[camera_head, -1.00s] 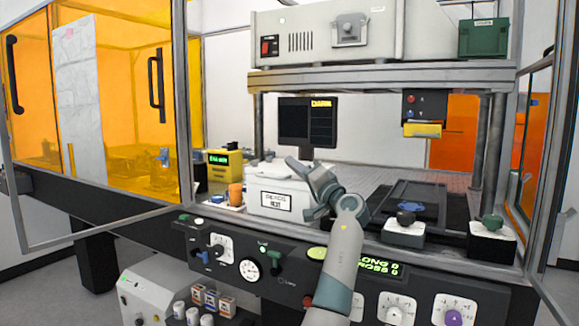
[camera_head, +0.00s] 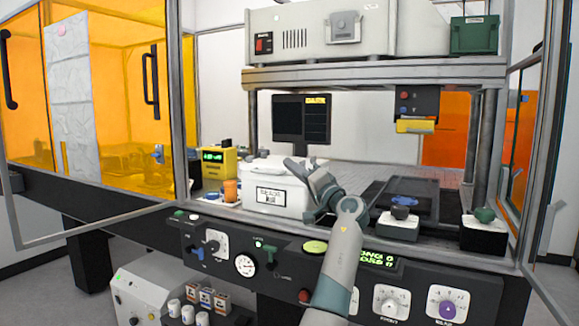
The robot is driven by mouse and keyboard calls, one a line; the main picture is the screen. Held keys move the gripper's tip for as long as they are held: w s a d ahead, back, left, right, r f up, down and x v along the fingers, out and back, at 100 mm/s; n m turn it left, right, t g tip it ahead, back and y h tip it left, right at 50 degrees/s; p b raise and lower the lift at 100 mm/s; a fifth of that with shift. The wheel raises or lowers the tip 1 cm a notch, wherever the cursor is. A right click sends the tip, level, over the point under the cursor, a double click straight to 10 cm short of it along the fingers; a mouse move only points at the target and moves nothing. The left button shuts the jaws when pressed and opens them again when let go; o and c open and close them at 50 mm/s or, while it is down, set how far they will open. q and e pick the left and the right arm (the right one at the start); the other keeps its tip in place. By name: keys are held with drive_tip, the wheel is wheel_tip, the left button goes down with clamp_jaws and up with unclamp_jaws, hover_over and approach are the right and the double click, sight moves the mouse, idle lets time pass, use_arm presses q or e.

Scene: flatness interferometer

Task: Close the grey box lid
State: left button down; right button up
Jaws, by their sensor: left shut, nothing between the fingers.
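The grey-white box (camera_head: 262,205) with a framed label on its front stands on the table, left of centre. Its light lid (camera_head: 268,168) lies over the top; I cannot tell whether it sits fully flat. My left gripper (camera_head: 296,165) is shut and empty at the right end of the box top, close to the lid. Whether it touches the lid is unclear. The gripper hides the box's right end. My right gripper is not in view.
A yellow meter (camera_head: 214,161) and an orange cup (camera_head: 230,190) stand left of the box. A dark monitor (camera_head: 289,119) is behind it. A black stage (camera_head: 418,197) and two knobbed blocks lie to the right. A control panel (camera_head: 225,265) runs along the front.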

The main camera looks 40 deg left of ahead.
use_arm(q)
drive_tip(key=v, duration=1.5)
drive_tip(key=shift+d+b, duration=0.4)
drive_tip(key=shift+b, duration=0.05)
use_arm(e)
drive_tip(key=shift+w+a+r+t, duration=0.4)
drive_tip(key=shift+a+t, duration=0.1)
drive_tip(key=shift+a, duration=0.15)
use_arm(q)
drive_tip(key=shift+f, duration=0.1)
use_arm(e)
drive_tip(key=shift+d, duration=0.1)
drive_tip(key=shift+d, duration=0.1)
